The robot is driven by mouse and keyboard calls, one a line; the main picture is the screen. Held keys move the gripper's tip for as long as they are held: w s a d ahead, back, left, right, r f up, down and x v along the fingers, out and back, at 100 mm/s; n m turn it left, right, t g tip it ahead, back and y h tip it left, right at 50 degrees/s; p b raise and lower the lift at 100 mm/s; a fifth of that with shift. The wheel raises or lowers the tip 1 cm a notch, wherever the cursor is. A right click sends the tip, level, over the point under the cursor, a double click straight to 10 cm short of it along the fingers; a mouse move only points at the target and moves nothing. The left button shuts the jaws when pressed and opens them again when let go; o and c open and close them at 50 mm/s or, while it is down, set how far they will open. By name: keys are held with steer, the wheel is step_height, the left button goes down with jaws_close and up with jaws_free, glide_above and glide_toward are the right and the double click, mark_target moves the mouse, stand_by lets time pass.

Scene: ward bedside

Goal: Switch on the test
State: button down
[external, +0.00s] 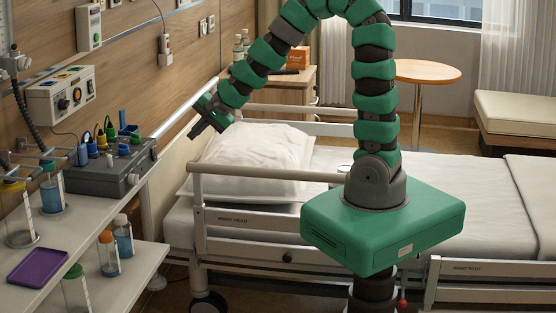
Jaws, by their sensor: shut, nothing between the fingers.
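My gripper (194,133) is in the air above the head end of the bed, left of the pillow, with its dark fingers pointing down and left. It is shut and holds nothing. A grey box (95,180) with a dial on its front and several coloured plugs and tubes on top stands on the shelf, below and left of my gripper and apart from it. A pale wall panel (45,97) with a black knob and red and orange controls is further left.
The bed rail (265,173) and pillow (250,160) are below and right of my gripper. Bottles (123,238) and a purple tray (37,267) are on the lower-left shelves. A wall handset (164,48) hangs behind. The air between my gripper and the grey box looks clear.

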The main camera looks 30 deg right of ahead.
mark_target(154, 153)
steer(key=shift+w+a+r+b+x, duration=0.2)
steer(key=shift+w+a+r+x, duration=0.1)
steer(key=shift+x, duration=1.75)
steer(key=shift+w+a+r+b+x, duration=0.2)
steer(key=shift+r+x, duration=0.1)
steer(key=shift+x, duration=1.75)
steer(key=shift+w+a+r+b+x, duration=0.2)
steer(key=shift+r+x, duration=0.15)
steer(key=shift+x, duration=1.7)
steer(key=shift+f, duration=0.1)
steer(key=shift+f+b, duration=0.1)
steer(key=shift+b, duration=0.55)
steer(key=shift+r, duration=0.25)
